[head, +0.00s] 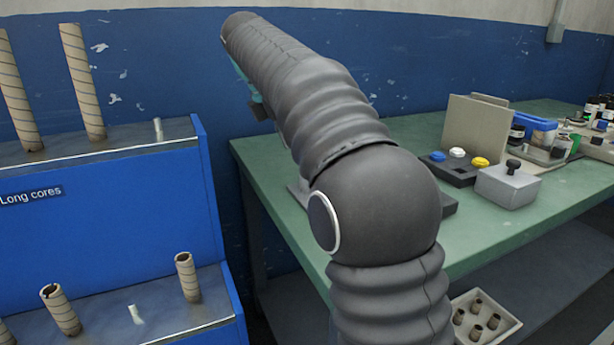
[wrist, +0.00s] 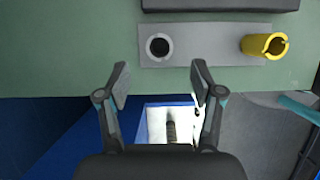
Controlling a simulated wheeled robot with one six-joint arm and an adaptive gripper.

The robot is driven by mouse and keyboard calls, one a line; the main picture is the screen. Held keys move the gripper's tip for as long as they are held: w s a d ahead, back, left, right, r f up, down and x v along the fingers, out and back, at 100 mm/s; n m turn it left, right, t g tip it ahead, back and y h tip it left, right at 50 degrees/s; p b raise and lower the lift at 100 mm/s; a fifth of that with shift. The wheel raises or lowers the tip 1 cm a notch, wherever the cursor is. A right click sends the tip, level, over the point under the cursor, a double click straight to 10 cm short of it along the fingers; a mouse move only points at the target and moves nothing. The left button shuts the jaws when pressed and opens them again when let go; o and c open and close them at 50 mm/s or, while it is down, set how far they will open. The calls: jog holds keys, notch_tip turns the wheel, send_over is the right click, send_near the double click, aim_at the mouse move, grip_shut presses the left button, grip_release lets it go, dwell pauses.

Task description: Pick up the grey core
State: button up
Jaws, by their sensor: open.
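In the wrist view my gripper (wrist: 160,80) is open, with nothing between its two fingers. Beyond the fingertips a grey plate (wrist: 205,52) lies on the green bench. On the plate is a round light-grey rim with a dark opening (wrist: 158,46), which may be the grey core seen end-on; I cannot tell its height. Farther below, between the fingers, a dark grey cylinder (wrist: 172,131) shows against a bright surface, partly hidden by my gripper.
The green bench (head: 560,185) carries a button box (head: 452,172), a grey box (head: 508,186) and an upright panel (head: 475,135). A blue rack (head: 100,225) with brown cores (head: 82,80) stands left. A bin of short cores (head: 482,318) is below the bench.

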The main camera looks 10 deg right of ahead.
jog(key=shift+x, duration=3.7)
jog(key=shift+c, duration=0.2)
jog(key=c, duration=0.9)
